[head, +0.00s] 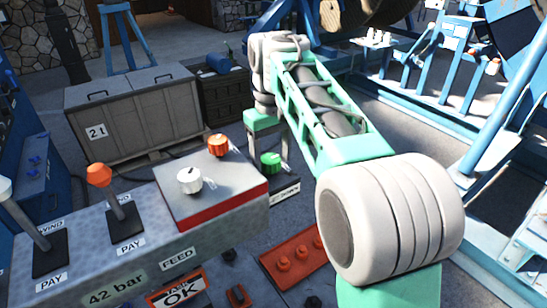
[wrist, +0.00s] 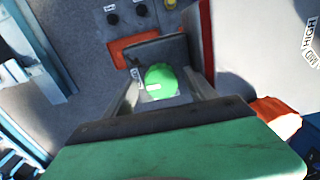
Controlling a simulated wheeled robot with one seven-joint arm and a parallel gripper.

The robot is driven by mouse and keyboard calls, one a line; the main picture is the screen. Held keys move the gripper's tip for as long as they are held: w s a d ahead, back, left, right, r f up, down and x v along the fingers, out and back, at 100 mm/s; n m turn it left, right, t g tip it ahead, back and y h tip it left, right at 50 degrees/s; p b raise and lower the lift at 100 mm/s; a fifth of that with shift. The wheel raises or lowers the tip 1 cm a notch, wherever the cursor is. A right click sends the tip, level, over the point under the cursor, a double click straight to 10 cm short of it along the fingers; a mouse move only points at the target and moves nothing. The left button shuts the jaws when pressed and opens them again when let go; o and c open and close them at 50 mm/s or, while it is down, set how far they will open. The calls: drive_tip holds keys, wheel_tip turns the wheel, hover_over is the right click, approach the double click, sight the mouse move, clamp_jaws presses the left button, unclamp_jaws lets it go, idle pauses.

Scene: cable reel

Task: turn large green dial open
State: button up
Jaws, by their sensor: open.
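The large green dial (head: 271,161) sits on a low dark box behind the grey control console in the head view. It also shows in the wrist view (wrist: 161,82), round and bright green, with a pale mark on its left side. My gripper (head: 267,148) points down over the dial, its fingers apart. In the wrist view one finger is on each side of the dial, with no visible contact. I cannot tell whether the fingertips reach down to the dial's height. The dial's lower part is partly hidden.
An orange dial (head: 218,145) and a white dial (head: 189,180) stand on the raised red-edged box left of my gripper. Levers with an orange knob (head: 99,175) and a white knob stand farther left. A red panel (head: 293,259) lies in front. A grey crate (head: 133,112) stands behind.

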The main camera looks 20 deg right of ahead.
sight(273, 159)
wheel_tip(273, 159, up, 8)
drive_tip(key=p, duration=0.7)
drive_tip(key=shift+s, duration=0.15)
drive_tip(key=shift+f, duration=0.1)
drive_tip(key=shift+d+f, duration=0.1)
